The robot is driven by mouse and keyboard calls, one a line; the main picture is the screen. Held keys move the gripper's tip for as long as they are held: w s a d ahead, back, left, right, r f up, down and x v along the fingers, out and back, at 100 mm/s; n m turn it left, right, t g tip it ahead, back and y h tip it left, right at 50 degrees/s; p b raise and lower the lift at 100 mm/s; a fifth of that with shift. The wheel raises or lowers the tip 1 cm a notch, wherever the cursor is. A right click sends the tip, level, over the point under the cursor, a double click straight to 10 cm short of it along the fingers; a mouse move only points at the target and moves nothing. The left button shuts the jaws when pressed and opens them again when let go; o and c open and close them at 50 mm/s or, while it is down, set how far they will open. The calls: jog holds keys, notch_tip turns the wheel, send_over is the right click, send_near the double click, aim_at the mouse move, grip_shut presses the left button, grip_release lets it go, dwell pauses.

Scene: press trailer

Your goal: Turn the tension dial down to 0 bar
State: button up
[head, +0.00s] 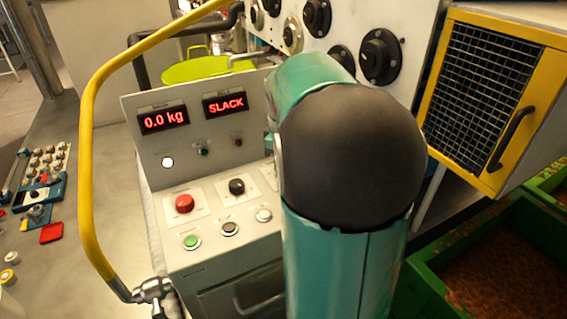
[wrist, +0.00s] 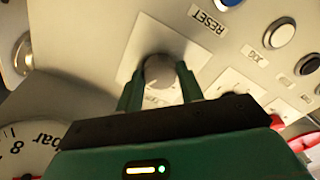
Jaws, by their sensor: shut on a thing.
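The tension dial (wrist: 158,70) is a round dark knob on a pale square plate, in the middle of the wrist view. My gripper (wrist: 158,78) is shut on it, with one green finger at each side. The dial's scale is mostly covered by the fingers, so I cannot read its setting. A round gauge (wrist: 22,145) marked "bar" shows partly at the lower left of the wrist view; the 8 is visible, its needle is not clear. In the head view my arm hides the dial and my gripper.
The control console (head: 215,255) has a red button (head: 184,203), a black knob (head: 237,186) and a green button (head: 192,242). Its displays read 0.0 kg (head: 163,119) and SLACK (head: 225,104). A yellow rail (head: 87,170) curves at left; a yellow mesh cabinet (head: 490,95) stands right.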

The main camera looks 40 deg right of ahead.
jog(key=shift+n, duration=1)
jog(key=shift+r, duration=0.1)
jog(key=o, duration=1)
notch_tip(320, 180, up, 14)
jog(key=shift+f, duration=0.15)
